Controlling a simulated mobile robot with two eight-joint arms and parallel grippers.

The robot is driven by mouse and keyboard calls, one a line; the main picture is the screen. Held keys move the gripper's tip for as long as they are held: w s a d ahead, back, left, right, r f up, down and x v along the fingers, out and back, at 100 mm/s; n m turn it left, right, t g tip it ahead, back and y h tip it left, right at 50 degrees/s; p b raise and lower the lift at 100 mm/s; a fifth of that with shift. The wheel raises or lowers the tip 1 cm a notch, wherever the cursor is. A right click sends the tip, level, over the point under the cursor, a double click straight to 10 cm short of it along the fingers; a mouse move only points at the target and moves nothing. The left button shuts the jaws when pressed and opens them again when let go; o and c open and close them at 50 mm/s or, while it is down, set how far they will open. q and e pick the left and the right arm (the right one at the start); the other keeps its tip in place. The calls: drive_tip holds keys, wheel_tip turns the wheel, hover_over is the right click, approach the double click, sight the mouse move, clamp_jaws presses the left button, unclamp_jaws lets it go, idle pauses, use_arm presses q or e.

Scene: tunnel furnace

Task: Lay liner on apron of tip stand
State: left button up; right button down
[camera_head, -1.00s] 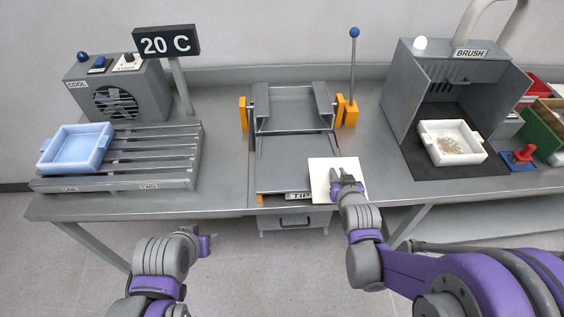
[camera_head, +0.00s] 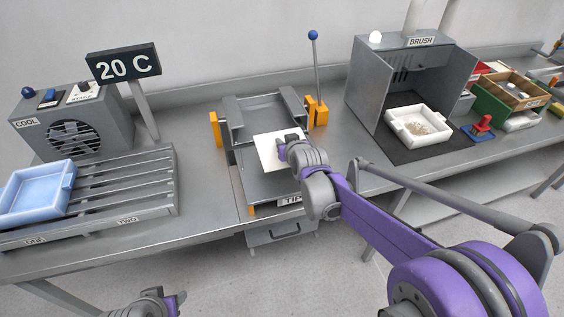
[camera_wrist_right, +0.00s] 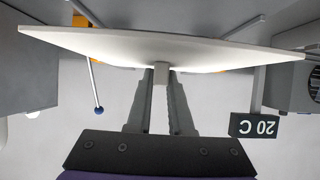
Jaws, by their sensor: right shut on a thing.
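The liner (camera_head: 270,151) is a thin white square sheet. My right gripper (camera_head: 291,143) is shut on its near right part and holds it over the tip stand. The tip stand (camera_head: 262,112) is a grey metal frame with orange blocks at both sides. Its flat grey apron (camera_head: 262,190) reaches toward the bench front, partly hidden by the liner and my right arm. My left gripper (camera_head: 170,300) is at the bottom edge, and its jaw opening is unclear.
A slatted rack (camera_head: 125,190) with a blue tray (camera_head: 38,190) and a cooling fan box (camera_head: 72,125) stand left. A blue-knobbed lever (camera_head: 314,60) rises beside the stand. The brush booth (camera_head: 450,85) with a white tray (camera_head: 418,124) stands right.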

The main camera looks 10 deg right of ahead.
drive_tip(key=f, duration=0.2)
drive_tip(key=shift+a+f, duration=0.3)
drive_tip(key=shift+f, duration=0.05)
drive_tip(key=shift+d+f+b, duration=0.1)
drive_tip(key=shift+f+b, duration=0.2)
drive_tip(key=shift+f, duration=2.05)
drive_tip(key=shift+f, duration=0.1)
drive_tip(key=c, duration=0.8)
unclamp_jaws()
drive_tip(key=v, duration=1.1)
drive_tip(key=shift+s, duration=0.15)
drive_tip(key=shift+s+r, duration=0.3)
drive_tip(key=shift+s, duration=0.3)
drive_tip(key=s+f+g, duration=0.2)
drive_tip(key=s, duration=0.6)
drive_tip(key=s+f+g, duration=0.2)
drive_tip(key=s, duration=0.6)
drive_tip(key=s+f+g, duration=0.2)
drive_tip(key=s, duration=0.6)
drive_tip(key=shift+s+f+g, duration=0.15)
drive_tip(key=shift+f+g, duration=0.1)
drive_tip(key=shift+g, duration=0.15)
